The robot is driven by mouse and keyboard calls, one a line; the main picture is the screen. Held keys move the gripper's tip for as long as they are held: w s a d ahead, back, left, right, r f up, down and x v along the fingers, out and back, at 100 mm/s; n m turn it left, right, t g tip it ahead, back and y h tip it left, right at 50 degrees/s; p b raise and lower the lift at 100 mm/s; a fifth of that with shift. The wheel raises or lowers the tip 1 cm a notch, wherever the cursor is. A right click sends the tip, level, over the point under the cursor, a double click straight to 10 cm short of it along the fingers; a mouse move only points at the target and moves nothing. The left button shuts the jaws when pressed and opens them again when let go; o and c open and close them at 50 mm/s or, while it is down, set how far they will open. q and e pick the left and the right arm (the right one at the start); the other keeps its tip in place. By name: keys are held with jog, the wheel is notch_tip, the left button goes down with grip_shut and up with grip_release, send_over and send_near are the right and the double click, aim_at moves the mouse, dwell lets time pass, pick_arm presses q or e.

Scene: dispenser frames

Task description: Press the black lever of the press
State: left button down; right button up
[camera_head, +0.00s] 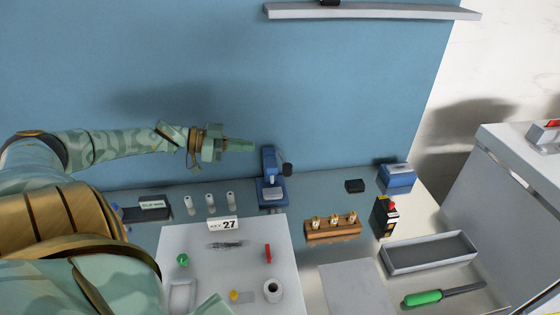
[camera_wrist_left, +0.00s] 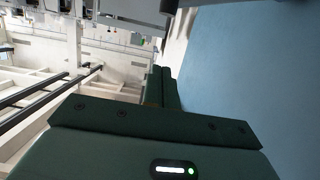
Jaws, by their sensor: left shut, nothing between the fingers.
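The blue press (camera_head: 270,182) stands at the back of the bench against the blue wall. Its black lever (camera_head: 287,170) sticks out on the right side, with a dark knob at its end. My left gripper (camera_head: 250,146) is shut and empty, in the air to the left of the press and around the height of its top. Its green fingers point right, apart from the press and lever in the picture. In the left wrist view the shut fingers (camera_wrist_left: 162,88) show beside the blue wall; the press and lever do not show there.
Several white cylinders (camera_head: 210,203) stand left of the press. A white board (camera_head: 205,260) with small parts and a "KEY 27" card (camera_head: 222,225) lies in front. A wooden block (camera_head: 333,230), grey tray (camera_head: 430,254) and blue box (camera_head: 396,178) are to the right. A shelf (camera_head: 375,12) hangs above.

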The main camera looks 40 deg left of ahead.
pick_arm(q)
jog(key=w+d+f+b, duration=0.2)
jog(key=w+d+f, duration=0.4)
jog(key=w, duration=0.1)
jog(key=shift+w+f+b, duration=0.25)
jog(key=shift+b, duration=0.05)
jog(key=shift+s+f, duration=0.1)
dwell(0.5)
